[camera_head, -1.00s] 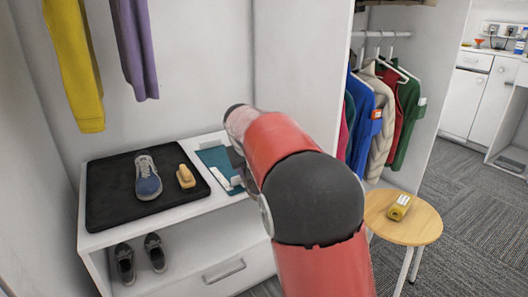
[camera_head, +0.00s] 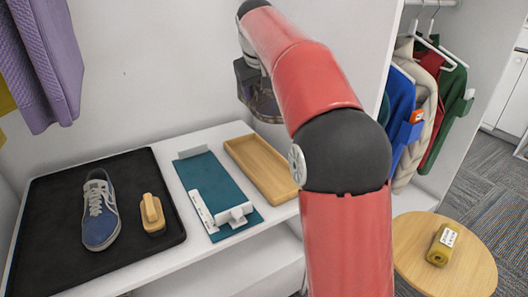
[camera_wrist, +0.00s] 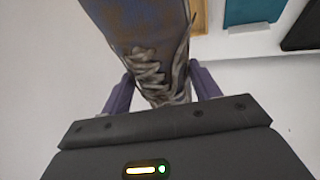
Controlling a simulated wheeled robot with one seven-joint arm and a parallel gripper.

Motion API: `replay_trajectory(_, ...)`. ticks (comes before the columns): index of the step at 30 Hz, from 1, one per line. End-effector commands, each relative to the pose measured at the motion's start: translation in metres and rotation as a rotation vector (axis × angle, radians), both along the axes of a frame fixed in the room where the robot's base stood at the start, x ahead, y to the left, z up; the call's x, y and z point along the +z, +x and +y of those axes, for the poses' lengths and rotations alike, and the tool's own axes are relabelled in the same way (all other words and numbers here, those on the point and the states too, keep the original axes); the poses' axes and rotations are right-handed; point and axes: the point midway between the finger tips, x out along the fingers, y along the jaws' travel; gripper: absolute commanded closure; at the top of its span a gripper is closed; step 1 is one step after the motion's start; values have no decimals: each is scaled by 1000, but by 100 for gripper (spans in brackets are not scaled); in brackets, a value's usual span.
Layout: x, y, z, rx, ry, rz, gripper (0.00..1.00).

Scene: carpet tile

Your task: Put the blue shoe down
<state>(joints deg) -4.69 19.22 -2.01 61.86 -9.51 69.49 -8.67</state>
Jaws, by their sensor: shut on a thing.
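A blue-grey shoe with brown stains and pale laces (camera_wrist: 145,35) is between the two fingers of my gripper (camera_wrist: 162,88) in the wrist view. The fingers press on both sides of its laced part. In the head view my gripper (camera_head: 258,92) is in the air near the back wall, above the right part of the white shelf top (camera_head: 268,222); the held shoe is mostly hidden there. Another blue shoe with white laces (camera_head: 101,212) lies on the black mat (camera_head: 60,205) at the left of the shelf top.
A wooden brush (camera_head: 152,215) lies on the black mat. A teal board with white parts (camera_head: 212,180) and an empty wooden tray (camera_head: 262,166) lie to its right. A round table (camera_head: 420,262) holds a yellow item (camera_head: 443,243). Clothes (camera_head: 420,100) hang at right.

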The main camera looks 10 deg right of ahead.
Motion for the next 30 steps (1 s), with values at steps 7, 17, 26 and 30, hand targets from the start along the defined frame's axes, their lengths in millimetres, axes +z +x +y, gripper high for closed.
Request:
replay_trajectory(7,-40,-2,0,4,0,3,68)
replay_trajectory(17,-125,-1,0,4,0,2,68)
replay_trajectory(26,-156,-1,0,4,0,-1,68)
replay_trajectory(30,-173,-1,0,4,0,2,68)
